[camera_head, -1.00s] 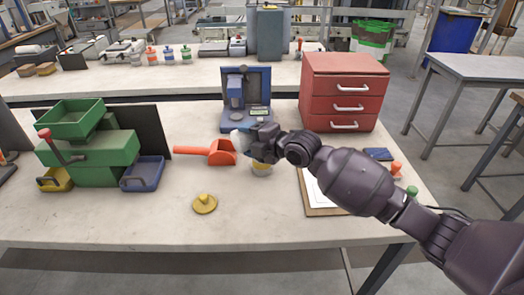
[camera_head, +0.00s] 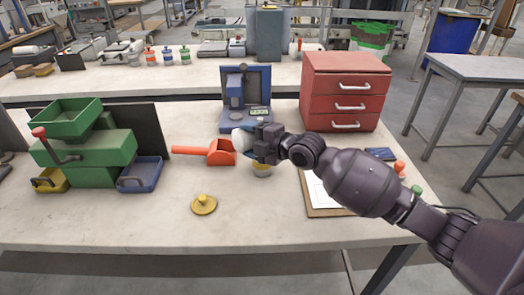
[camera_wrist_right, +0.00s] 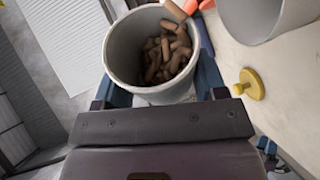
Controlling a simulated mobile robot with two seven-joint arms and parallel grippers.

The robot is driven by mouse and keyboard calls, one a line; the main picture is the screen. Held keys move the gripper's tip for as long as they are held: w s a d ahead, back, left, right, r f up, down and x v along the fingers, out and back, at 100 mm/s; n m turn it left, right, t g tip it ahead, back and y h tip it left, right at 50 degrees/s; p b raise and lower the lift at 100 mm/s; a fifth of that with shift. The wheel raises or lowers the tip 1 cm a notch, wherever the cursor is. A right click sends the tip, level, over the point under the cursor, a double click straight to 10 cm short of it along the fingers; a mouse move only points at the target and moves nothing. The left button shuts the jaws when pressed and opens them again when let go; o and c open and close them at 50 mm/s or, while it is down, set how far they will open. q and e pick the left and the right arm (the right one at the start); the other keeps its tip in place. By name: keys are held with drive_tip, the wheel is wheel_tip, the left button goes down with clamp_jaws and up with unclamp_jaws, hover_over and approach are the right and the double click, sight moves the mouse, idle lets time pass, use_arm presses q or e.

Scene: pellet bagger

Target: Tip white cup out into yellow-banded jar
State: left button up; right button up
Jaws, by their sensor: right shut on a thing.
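The white cup (camera_head: 242,139) is in the jaws of my right gripper (camera_head: 259,147), held in the air and looking tilted. In the right wrist view the cup (camera_wrist_right: 122,45) has brown pellets inside, and blue fingers of my gripper (camera_wrist_right: 160,95) show on both sides of it. The yellow-banded jar (camera_head: 262,170) stands on the bench just below my gripper, partly hidden by it. A pale vessel, likely the jar (camera_wrist_right: 268,18), shows at the top right of the wrist view, apart from the cup. My left gripper is out of view.
A yellow lid (camera_head: 204,204) lies in front of the jar. An orange scoop (camera_head: 218,152) lies left of the cup. A blue device (camera_head: 246,100) stands behind, with red drawers (camera_head: 345,90) to the right. A clipboard (camera_head: 321,197) lies under my right arm.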

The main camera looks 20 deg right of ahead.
drive_tip(key=shift+w+d+f, duration=0.1)
drive_tip(key=shift+f, duration=0.1)
drive_tip(key=shift+b, duration=0.35)
drive_tip(key=shift+d+m+y, duration=0.1)
drive_tip(key=shift+m+y, duration=0.2)
drive_tip(key=shift+m, duration=0.2)
drive_tip(key=shift+d+r+b, duration=0.15)
drive_tip(key=shift+r+b, duration=0.05)
drive_tip(key=shift+b, duration=0.3)
drive_tip(key=shift+d+r+m+t+y+b, duration=0.1)
drive_tip(key=shift+d+m+t+y+b, duration=0.15)
drive_tip(key=shift+m+b, duration=0.4)
drive_tip(key=shift+w+d+r+m+y, duration=0.1)
drive_tip(key=shift+r+m+y, duration=0.05)
drive_tip(key=shift+m+y, duration=0.15)
idle(0.6)
drive_tip(key=shift+w+d+m+t+b, duration=0.1)
drive_tip(key=shift+d+m+t+b, duration=0.25)
drive_tip(key=shift+m+b, duration=0.35)
idle(0.9)
